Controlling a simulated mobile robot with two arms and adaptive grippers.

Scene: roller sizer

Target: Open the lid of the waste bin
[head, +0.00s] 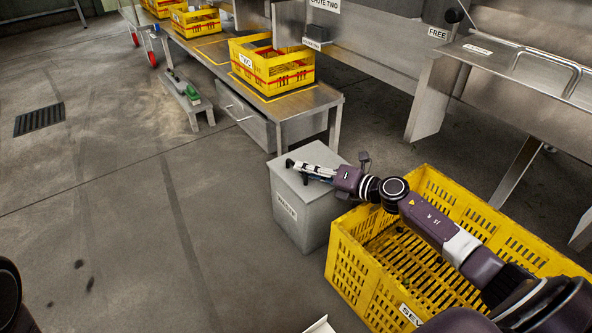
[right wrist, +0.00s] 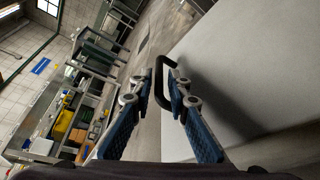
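The waste bin (head: 300,208) is a grey box with a flat, closed lid (head: 290,178) and a label on its front. It stands on the floor left of a large yellow crate. My right gripper (head: 298,168) reaches over the lid from the right, tips near its left edge. In the right wrist view my right gripper (right wrist: 162,82) has its two blue-padded fingers apart. A black loop handle (right wrist: 158,70) shows between the fingertips, against the pale lid (right wrist: 235,60); I cannot tell whether they touch it. My left gripper is out of view.
The large yellow crate (head: 345,262) stands under my right arm, close beside the bin. A metal bench (head: 312,101) with yellow crates (head: 272,80) is behind the bin. Steel machinery (head: 520,82) stands at the right. The floor left of the bin is clear.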

